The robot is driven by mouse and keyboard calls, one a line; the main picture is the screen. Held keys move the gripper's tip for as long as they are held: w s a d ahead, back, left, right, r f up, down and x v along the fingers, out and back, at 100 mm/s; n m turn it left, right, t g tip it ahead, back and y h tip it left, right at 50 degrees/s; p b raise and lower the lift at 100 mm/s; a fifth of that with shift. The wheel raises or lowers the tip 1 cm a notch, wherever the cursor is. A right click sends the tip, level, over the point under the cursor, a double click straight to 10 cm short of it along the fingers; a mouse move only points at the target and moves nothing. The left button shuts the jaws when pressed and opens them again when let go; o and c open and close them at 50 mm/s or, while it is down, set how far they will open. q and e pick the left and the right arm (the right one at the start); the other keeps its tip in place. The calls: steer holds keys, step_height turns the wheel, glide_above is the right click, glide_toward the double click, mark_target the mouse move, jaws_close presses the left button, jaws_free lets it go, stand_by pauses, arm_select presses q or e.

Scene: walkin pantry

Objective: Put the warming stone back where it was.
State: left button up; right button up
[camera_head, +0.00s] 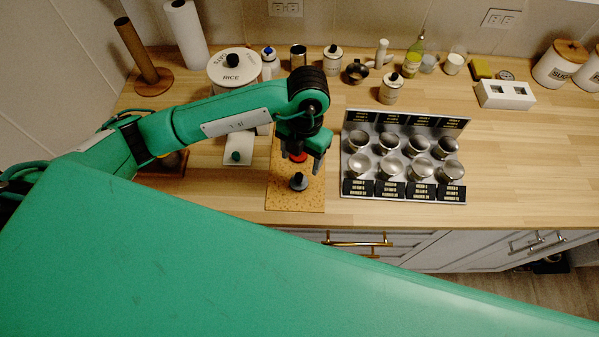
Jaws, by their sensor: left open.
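No object in view is clearly labelled as the warming stone. A small dark knobbed piece (298,182) stands on a tan speckled mat (285,201). A red piece (299,157) shows behind it, partly hidden by my left gripper (301,157). The gripper is open, pointing down over the mat, with its fingers about the red piece; I cannot tell whether they touch it. A green-knobbed piece (236,156) sits on a white plate to the left. My right gripper is not in view.
A metal rack (404,190) with several round domed pieces and black labels stands right of the mat. A wooden post (135,50) stands at the left.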

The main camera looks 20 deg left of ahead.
arm_select(q)
steer(key=shift+w+r+b, duration=0.15)
steer(key=shift+r+b, duration=0.1)
steer(key=shift+r, duration=0.8)
steer(key=shift+w+r+b, duration=0.1)
steer(key=shift+r+b, duration=0.1)
steer(key=shift+r, duration=0.8)
steer(key=shift+s, duration=0.1)
